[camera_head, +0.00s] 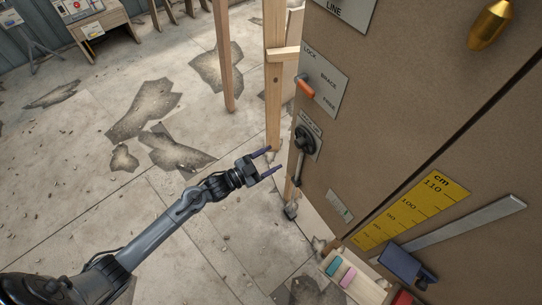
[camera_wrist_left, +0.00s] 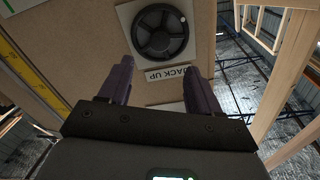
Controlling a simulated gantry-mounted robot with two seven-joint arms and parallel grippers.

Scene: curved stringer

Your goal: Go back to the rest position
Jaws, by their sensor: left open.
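My left gripper (camera_head: 268,163) is open and empty in the head view. It is in front of the left edge of the brown panel (camera_head: 365,110), close to a black round knob (camera_head: 305,139) on a small plate. In the left wrist view, the two purple-grey fingers of my left gripper (camera_wrist_left: 157,82) stand apart. A black handwheel (camera_wrist_left: 160,32) and a label reading "JACK UP" (camera_wrist_left: 171,73) show beyond them, with nothing between the fingers. My right gripper is not in view.
An orange-handled lever (camera_head: 306,89) sits on a plate reading lock, brace and free. A yellow cm scale (camera_head: 409,211), a blue tool (camera_head: 402,264) and a wooden tray (camera_head: 366,290) are at the lower right. Wooden posts (camera_head: 274,75) stand behind my left gripper. Floor is open at left.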

